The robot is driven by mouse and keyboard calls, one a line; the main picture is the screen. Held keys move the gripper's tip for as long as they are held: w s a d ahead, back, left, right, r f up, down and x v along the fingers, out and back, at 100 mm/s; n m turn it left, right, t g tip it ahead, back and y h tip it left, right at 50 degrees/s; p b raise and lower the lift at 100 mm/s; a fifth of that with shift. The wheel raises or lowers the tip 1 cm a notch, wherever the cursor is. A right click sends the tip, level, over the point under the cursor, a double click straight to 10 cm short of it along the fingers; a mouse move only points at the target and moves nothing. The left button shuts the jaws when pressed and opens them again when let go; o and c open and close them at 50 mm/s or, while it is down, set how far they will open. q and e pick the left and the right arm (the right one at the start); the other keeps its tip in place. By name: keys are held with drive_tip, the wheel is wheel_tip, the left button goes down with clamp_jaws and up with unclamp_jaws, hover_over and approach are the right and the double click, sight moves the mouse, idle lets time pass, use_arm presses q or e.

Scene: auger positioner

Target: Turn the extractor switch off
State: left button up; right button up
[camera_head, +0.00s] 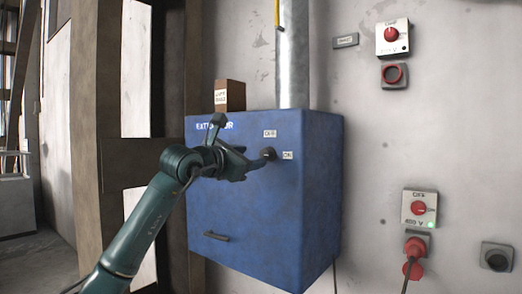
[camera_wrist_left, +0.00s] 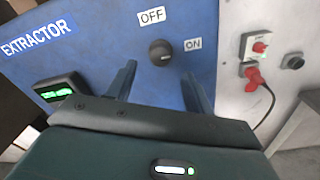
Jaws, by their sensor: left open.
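The blue extractor box (camera_head: 300,190) is on the wall, with its lettering partly hidden by my arm in the head view. Its dark round switch knob (camera_head: 269,153) is on the front, between the OFF label (camera_head: 270,133) and the ON label (camera_head: 288,155). In the wrist view the knob (camera_wrist_left: 160,52) shows a light mark on its right side, towards ON. My left gripper (camera_wrist_left: 160,72) is open and empty, its fingers spread to either side of and just below the knob in that view. In the head view the left gripper (camera_head: 254,161) is close to the knob; contact cannot be told. My right gripper is not in view.
A metal duct (camera_head: 293,55) rises from the box, beside a small brown labelled block (camera_head: 230,95). A red-knob switch (camera_head: 390,37) is at upper right. Another switch (camera_head: 419,207) with a red plug (camera_head: 415,246) is at lower right. A wooden post (camera_head: 112,200) stands left.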

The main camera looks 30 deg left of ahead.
sight(264, 155)
use_arm(q)
drive_tip(key=w+p, duration=0.1)
drive_tip(key=w, duration=0.4)
drive_tip(key=shift+w+d, duration=0.15)
drive_tip(key=shift+w, duration=0.05)
drive_tip(key=shift+c, duration=0.5)
drive_tip(key=c, duration=0.9)
